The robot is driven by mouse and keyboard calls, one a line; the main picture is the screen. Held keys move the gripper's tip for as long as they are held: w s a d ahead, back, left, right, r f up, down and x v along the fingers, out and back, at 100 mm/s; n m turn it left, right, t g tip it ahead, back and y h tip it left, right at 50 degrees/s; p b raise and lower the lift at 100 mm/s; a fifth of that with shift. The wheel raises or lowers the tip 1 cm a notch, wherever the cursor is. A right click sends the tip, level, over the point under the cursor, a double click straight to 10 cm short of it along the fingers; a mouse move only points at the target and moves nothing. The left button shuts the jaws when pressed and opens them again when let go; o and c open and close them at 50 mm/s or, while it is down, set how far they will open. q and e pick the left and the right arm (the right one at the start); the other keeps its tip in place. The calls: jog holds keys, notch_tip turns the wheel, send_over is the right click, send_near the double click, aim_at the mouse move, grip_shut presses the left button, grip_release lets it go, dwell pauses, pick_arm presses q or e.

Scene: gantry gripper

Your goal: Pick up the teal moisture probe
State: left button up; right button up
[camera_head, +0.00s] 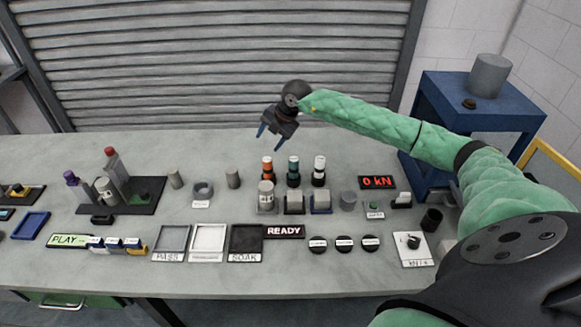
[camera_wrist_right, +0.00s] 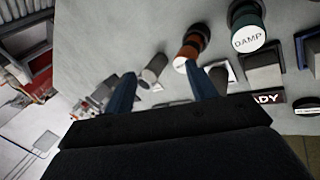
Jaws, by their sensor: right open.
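The teal moisture probe (camera_head: 293,169) stands upright on the table between an orange-topped probe (camera_head: 267,168) and a white-topped probe (camera_head: 319,170). In the right wrist view the teal probe (camera_wrist_right: 247,28) is at the upper right with its end marked DAMP, and the orange probe (camera_wrist_right: 190,48) is left of it. My right gripper (camera_head: 268,143) is open and empty, with blue fingers pointing down, above and a little left of the probes. Its fingers also show in the wrist view (camera_wrist_right: 160,85), apart from the teal probe. My left gripper is not in view.
Small blocks and a pale cylinder (camera_head: 266,197) stand in front of the probes. A red 0 kN display (camera_head: 378,183) is to their right. Flat trays (camera_head: 208,243) and a READY sign (camera_head: 284,232) lie nearer the front. The table behind the probes is mostly clear.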

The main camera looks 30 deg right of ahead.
aim_at(294, 159)
jog(key=s+d+m+g+h, duration=0.1)
jog(key=s+d, duration=0.1)
jog(key=s+d+f+m+g+h, duration=0.1)
jog(key=s+d+m, duration=0.1)
jog(key=s+d+f+m+g+h, duration=0.1)
jog(key=s, duration=0.1)
jog(key=shift+d+m+h, duration=0.3)
jog(key=shift+d, duration=0.1)
jog(key=shift+s+d+m+g, duration=0.2)
jog(key=shift+m+g, duration=0.1)
jog(key=shift+g, duration=0.1)
jog(key=shift+m, duration=0.3)
jog(key=shift+w+a+f, duration=0.1)
jog(key=shift+f, duration=0.1)
jog(key=shift+f+p, duration=0.7)
jog(key=shift+f, duration=0.5)
jog(key=f+p, duration=0.3)
jog(key=shift+w+a+f, duration=0.1)
jog(key=shift+a+f, duration=0.2)
jog(key=shift+a, duration=0.05)
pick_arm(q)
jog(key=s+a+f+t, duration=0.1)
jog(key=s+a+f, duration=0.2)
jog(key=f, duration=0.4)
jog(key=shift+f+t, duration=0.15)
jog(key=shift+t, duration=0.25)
pick_arm(e)
jog(key=shift+f, duration=0.75)
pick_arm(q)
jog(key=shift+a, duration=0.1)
